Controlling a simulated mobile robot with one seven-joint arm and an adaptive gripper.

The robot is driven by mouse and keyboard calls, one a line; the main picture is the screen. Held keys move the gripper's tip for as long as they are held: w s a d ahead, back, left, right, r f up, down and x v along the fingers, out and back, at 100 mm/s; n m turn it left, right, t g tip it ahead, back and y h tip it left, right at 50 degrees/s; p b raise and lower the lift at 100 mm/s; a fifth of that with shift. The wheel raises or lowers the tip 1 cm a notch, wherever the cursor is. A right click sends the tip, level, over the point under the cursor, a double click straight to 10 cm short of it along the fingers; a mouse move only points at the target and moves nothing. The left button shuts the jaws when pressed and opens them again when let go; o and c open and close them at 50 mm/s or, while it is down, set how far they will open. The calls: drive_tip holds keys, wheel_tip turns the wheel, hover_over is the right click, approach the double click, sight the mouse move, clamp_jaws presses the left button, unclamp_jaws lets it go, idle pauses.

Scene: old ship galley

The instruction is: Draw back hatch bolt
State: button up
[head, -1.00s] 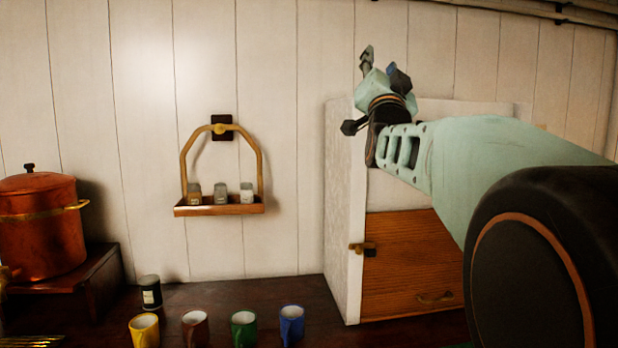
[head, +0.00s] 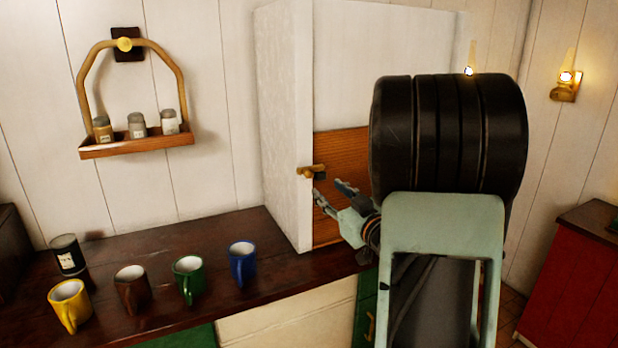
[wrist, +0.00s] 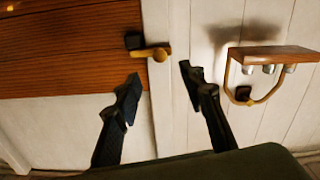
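The hatch bolt (head: 311,171) is a small brass bar with a dark bracket, at the left edge of the wooden hatch (head: 338,145) in the white cabinet. It also shows in the wrist view (wrist: 150,53), where it lies across the seam between the wood and the white frame. My gripper (head: 331,189) is open and empty, just below the bolt in the head view. In the wrist view, my gripper's two fingers (wrist: 160,82) stand apart, with the bolt beyond the gap between their tips. I see no contact. My arm hides the right part of the hatch.
Yellow (head: 70,305), brown (head: 132,290), green (head: 189,280) and blue (head: 242,264) mugs stand on the dark counter (head: 215,233), left of the cabinet. A dark jar (head: 68,256) stands behind them. A hanging rack (head: 138,146) with three small jars is on the wall.

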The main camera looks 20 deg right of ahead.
sight(311, 175)
drive_tip(key=w+p, duration=0.1)
drive_tip(key=w, duration=0.8)
drive_tip(key=shift+w+a+p, duration=0.15)
drive_tip(key=shift+w+p, duration=0.15)
drive_tip(key=shift+w, duration=0.1)
clamp_jaws()
